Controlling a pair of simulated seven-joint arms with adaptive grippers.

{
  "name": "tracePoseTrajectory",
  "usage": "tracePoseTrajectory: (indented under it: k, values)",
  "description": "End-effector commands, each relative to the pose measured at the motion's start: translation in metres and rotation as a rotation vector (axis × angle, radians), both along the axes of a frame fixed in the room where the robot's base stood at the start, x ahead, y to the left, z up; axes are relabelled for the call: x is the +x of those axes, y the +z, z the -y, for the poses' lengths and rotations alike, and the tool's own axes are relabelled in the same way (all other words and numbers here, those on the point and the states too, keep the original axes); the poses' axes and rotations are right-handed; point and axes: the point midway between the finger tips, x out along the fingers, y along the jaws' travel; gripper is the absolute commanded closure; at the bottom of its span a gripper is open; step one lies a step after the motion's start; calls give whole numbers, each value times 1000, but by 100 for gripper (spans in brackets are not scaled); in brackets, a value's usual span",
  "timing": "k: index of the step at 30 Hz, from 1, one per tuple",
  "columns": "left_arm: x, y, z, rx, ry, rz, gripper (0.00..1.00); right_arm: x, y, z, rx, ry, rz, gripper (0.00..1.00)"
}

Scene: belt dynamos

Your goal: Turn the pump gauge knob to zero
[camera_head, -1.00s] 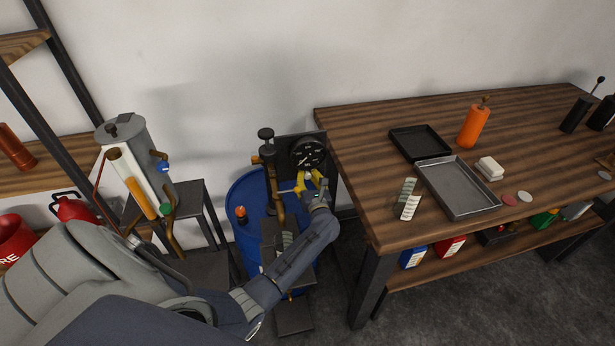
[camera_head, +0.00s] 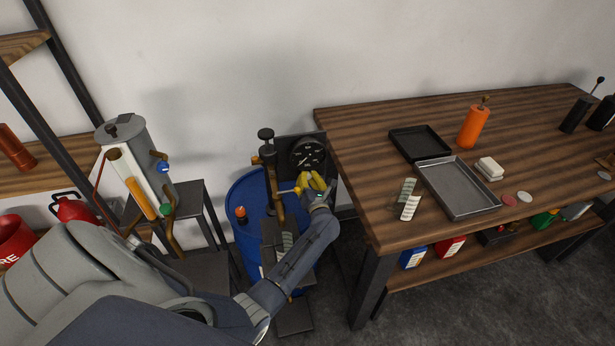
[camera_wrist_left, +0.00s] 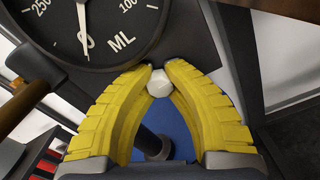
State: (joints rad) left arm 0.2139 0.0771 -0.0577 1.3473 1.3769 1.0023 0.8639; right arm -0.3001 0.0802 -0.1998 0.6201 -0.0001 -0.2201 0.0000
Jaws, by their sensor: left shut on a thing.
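The pump gauge (camera_head: 308,153) is a round black dial with white marks, mounted on a dark plate above the blue barrel. In the left wrist view the gauge (camera_wrist_left: 85,25) shows "250", "100" and "ML", with a white needle pointing down close to a mark at the bottom that it partly covers. A small white faceted knob (camera_wrist_left: 159,84) sits just below the dial. My left gripper (camera_head: 313,180) is at the knob; in the left wrist view its yellow fingers (camera_wrist_left: 160,72) are shut on the knob from both sides. My right gripper is not in view.
A blue barrel (camera_head: 247,215) stands under the pump, with brown pipes (camera_head: 277,190) left of the gauge. The wooden workbench (camera_head: 350,120) is close on the right, with trays and bottles. A grey cylinder unit (camera_head: 133,140) stands at left.

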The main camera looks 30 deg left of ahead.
Motion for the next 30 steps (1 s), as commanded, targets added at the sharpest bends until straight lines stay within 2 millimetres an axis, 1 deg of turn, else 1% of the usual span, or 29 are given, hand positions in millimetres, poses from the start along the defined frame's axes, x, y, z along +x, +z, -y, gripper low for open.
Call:
tracePoseTrajectory:
  k: [1, 8, 9, 18, 26, 30]
  values:
    - [-2, -5, 0, -1, 2, -11, 100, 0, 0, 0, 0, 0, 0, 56]
    - [-3, -5, 0, -1, 2, -12, 100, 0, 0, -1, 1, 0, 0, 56]
    - [-3, -6, 0, -1, 2, -12, 87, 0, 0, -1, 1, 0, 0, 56]
    - [-1, -3, 0, 0, 1, -8, 53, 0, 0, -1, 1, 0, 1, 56]
    - [-2, -2, 1, 1, 1, -5, 53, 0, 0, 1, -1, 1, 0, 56]
    - [-8, -2, 8, 0, 0, -5, 53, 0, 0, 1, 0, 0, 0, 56]
